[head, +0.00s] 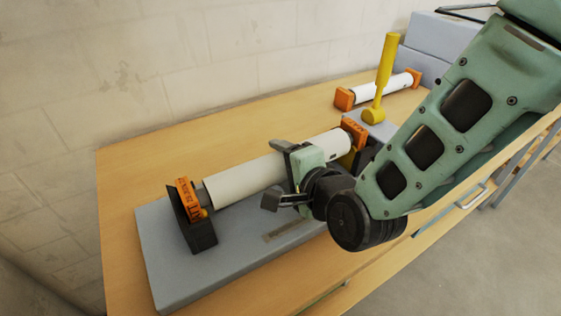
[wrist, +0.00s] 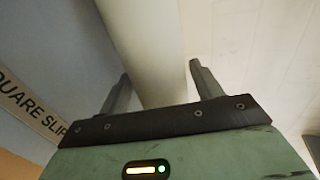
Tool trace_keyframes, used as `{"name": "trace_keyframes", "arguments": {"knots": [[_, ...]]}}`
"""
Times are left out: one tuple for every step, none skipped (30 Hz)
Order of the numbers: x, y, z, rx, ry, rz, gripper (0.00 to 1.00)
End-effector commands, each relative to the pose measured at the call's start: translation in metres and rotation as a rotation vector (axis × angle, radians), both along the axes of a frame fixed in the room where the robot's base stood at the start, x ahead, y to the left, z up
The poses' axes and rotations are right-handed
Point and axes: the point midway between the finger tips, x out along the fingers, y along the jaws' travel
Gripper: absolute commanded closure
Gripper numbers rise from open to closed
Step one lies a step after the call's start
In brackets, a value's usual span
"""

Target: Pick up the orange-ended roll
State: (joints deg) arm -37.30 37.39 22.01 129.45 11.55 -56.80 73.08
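A long white roll (head: 244,178) lies across a black bracket with an orange part (head: 188,197) at its left end and an orange-and-yellow support (head: 354,135) at its right end. A second white roll with orange end blocks (head: 382,89) lies farther back on the table at the right. My gripper (head: 272,173) is at the right half of the nearer roll. In the wrist view, my gripper's fingers (wrist: 159,70) stand apart on either side of the white roll (wrist: 146,35). Whether they touch it I cannot tell. My gripper hides part of the roll.
The nearer roll's supports stand on a grey base (head: 165,262) with a printed label (wrist: 30,103). A yellow mallet-like tool (head: 384,75) stands upright between the two rolls. Grey boxes (head: 440,40) are at the back right. The wooden tabletop (head: 135,165) is clear along the wall.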

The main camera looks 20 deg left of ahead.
Motion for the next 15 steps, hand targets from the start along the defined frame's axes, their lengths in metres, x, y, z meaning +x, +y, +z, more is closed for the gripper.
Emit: {"name": "trace_keyframes", "arguments": {"knots": [[0.0001,0.0001,0.0000,0.000,0.000,0.000,0.50],[0.0001,0.0001,0.0000,0.000,0.000,0.000,0.58],[0.0001,0.0001,0.0001,0.000,0.000,0.000,0.70],[0.0001,0.0001,0.0001,0.000,0.000,0.000,0.78],[0.0001,0.0001,0.0001,0.000,0.000,0.000,0.86],[0.0000,0.0002,0.0001,0.000,0.000,0.000,0.96],[0.0005,0.0008,0.0020,0.004,-0.003,0.000,0.96],[0.0005,0.0008,0.0020,0.004,-0.003,0.000,1.00],[0.0005,0.0008,0.0020,0.004,-0.003,0.000,1.00],[0.0005,0.0008,0.0020,0.004,-0.003,0.000,1.00],[0.0005,0.0008,0.0020,0.004,-0.003,0.000,1.00],[0.0005,0.0009,0.0021,0.004,-0.003,0.000,1.00],[0.0005,0.0009,0.0024,0.004,-0.003,0.000,1.00],[0.0006,0.0010,0.0030,0.005,-0.004,0.000,1.00],[0.0007,0.0010,0.0044,0.005,-0.004,0.000,1.00]]}}
